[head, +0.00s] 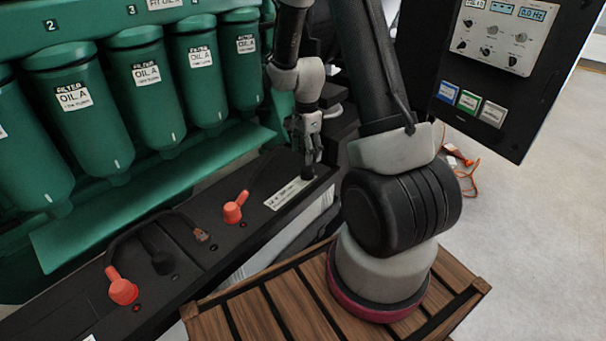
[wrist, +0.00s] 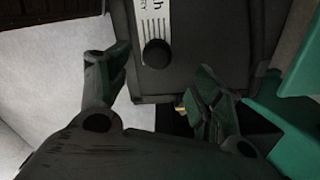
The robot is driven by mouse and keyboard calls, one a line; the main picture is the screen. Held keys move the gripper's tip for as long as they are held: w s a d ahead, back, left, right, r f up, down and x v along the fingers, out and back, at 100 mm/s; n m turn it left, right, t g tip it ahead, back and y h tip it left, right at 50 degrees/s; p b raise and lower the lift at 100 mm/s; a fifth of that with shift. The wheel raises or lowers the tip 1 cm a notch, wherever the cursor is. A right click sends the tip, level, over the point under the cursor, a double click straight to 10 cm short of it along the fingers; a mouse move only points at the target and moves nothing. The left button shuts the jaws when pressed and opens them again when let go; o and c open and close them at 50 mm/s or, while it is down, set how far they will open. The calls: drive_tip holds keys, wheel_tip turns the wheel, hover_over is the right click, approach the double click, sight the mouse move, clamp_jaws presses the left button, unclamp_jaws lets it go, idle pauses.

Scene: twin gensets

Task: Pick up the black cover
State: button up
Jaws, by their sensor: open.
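A round black cover (wrist: 156,53) stands on the dark battery top beside a white label in the wrist view. It appears between and beyond my two fingertips, with no finger visibly touching it. My gripper (head: 308,152) is open and empty, pointing down over the far end of the dark battery box in the head view.
Green oil filters (head: 150,85) and a green ledge (head: 150,210) run along the left. A dark control panel (head: 500,60) stands at the upper right. A slatted wooden platform (head: 255,315) lies below my arm. Orange cable (head: 468,180) lies on the open floor.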

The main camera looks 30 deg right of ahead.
sight(307, 168)
wheel_tip(307, 168, down, 8)
drive_tip(key=shift+s+d+r, duration=0.1)
drive_tip(key=shift+s+r, duration=0.05)
drive_tip(key=shift+r, duration=0.05)
drive_tip(key=c, duration=0.9)
